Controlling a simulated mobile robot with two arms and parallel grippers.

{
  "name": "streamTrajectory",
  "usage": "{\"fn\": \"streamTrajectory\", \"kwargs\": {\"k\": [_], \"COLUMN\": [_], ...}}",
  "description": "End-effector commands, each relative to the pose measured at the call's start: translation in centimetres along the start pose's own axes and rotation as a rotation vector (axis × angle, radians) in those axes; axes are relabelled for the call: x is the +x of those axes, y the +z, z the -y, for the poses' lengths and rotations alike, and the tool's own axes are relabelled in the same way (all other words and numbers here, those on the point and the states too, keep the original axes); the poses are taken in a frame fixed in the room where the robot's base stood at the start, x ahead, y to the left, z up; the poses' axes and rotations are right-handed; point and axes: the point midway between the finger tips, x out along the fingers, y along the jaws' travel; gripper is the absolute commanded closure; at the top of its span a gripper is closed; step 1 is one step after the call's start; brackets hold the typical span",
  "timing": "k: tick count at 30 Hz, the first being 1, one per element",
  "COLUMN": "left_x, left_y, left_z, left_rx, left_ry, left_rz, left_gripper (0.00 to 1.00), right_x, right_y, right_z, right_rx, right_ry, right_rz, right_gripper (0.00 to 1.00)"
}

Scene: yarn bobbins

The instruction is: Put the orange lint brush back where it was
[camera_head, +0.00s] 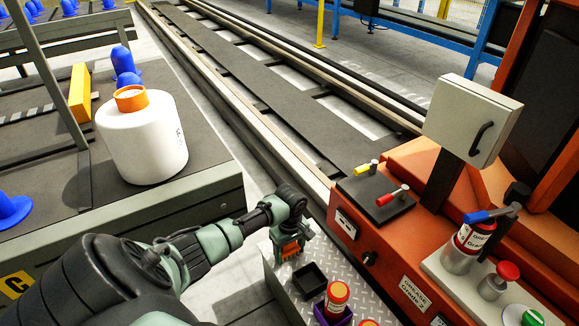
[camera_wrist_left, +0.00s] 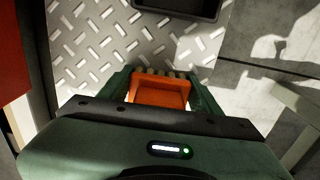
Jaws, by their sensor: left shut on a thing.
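The orange lint brush (camera_wrist_left: 160,92) is between the fingers of my left gripper (camera_wrist_left: 162,85), which is shut on it. In the head view the brush (camera_head: 291,247) shows as a small orange block at the end of my left arm. My left gripper (camera_head: 290,240) holds it over the diamond-plate metal surface, close to a black open tray (camera_head: 309,281). The tray also shows at the top of the left wrist view (camera_wrist_left: 178,8). I cannot tell whether the brush touches the plate. My right gripper is not in view.
A purple holder (camera_head: 345,318) with a red-capped jar (camera_head: 336,297) stands beside the black tray. The orange machine (camera_head: 375,235) with levers rises to the right. Floor shows left of the plate.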

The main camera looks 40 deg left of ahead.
Motion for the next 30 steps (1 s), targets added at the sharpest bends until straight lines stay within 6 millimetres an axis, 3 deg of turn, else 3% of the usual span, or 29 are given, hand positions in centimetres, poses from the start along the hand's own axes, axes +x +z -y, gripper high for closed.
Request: {"fn": "streamTrajectory", "kwargs": {"k": [20,21,23,30], "left_x": [1.4,1.4,1.5,1.8], "left_y": [0.0,0.0,0.0,0.1], "left_z": [0.1,0.1,0.2,0.5], "left_rx": [0.000,0.000,0.000,0.003], "left_ry": [0.000,-0.001,-0.003,-0.011], "left_rz": [-0.002,-0.002,-0.001,-0.001], "left_gripper": [0.74,0.31,0.15,0.15], "right_x": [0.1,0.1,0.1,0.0], "right_y": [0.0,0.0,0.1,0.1], "right_z": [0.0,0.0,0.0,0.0], "right_rx": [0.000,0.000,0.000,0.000], "right_ry": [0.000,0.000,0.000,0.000], "right_rz": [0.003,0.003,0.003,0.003], "right_gripper": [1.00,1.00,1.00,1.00]}}
